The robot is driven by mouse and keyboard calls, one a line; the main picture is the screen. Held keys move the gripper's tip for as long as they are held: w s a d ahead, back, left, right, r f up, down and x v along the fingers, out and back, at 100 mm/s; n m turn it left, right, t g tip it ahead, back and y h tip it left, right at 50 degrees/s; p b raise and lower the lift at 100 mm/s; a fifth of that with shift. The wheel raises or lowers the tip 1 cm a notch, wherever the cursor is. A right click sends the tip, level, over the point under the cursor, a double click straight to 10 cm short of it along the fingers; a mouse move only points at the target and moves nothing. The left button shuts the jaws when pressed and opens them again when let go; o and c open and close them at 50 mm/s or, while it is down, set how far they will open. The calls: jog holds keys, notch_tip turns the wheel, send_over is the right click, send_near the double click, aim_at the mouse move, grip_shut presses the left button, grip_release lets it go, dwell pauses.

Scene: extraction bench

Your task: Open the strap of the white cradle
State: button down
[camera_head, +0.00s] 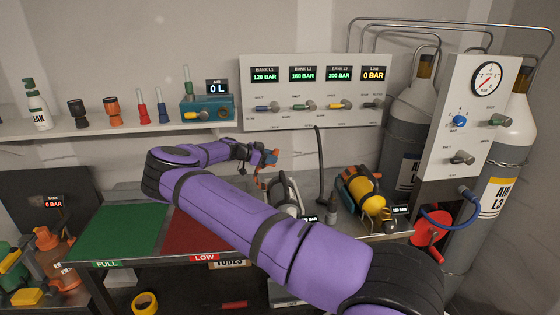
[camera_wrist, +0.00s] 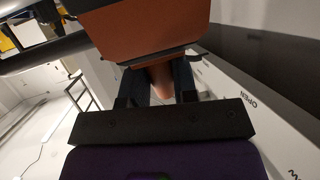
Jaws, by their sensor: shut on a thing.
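The white cradle (camera_head: 283,192) stands on the bench behind my purple arm, which hides its lower part. An orange strap (camera_head: 259,181) shows at its left side, running up toward my gripper. My gripper (camera_head: 264,157) is just above and left of the cradle, shut on the strap's orange end piece. In the wrist view, the dark fingers of my gripper (camera_wrist: 158,82) close around a brownish part below a large orange block (camera_wrist: 150,32). The strap's fastening to the cradle is hidden.
The valve panel (camera_head: 318,112) is on the wall behind, with a dark hose hanging down. Green (camera_head: 115,232) and red (camera_head: 190,232) mats lie at left. Large grey bottles stand at the right.

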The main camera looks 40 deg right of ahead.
jog(key=w+a+h, duration=0.1)
jog(key=a, duration=0.1)
jog(key=w+a+g+h, duration=0.1)
jog(key=h, duration=0.1)
jog(key=w+a+n+g+h, duration=0.1)
jog(key=a, duration=0.1)
jog(key=shift+w+a+f+h, duration=0.25)
jog(key=shift+a+f+h, duration=0.05)
jog(key=shift+a+h, duration=0.1)
jog(key=shift+w+a+f+g+h, duration=0.25)
jog(key=shift+w+a+h, duration=0.1)
jog(key=shift+a+h, duration=0.2)
jog(key=shift+w+a+f+g+h, duration=0.15)
jog(key=shift+w+a+f+h, duration=0.15)
jog(key=shift+a+h, duration=0.2)
jog(key=shift+n, duration=0.3)
jog(key=c, duration=0.9)
grip_release()
jog(key=v, duration=1.1)
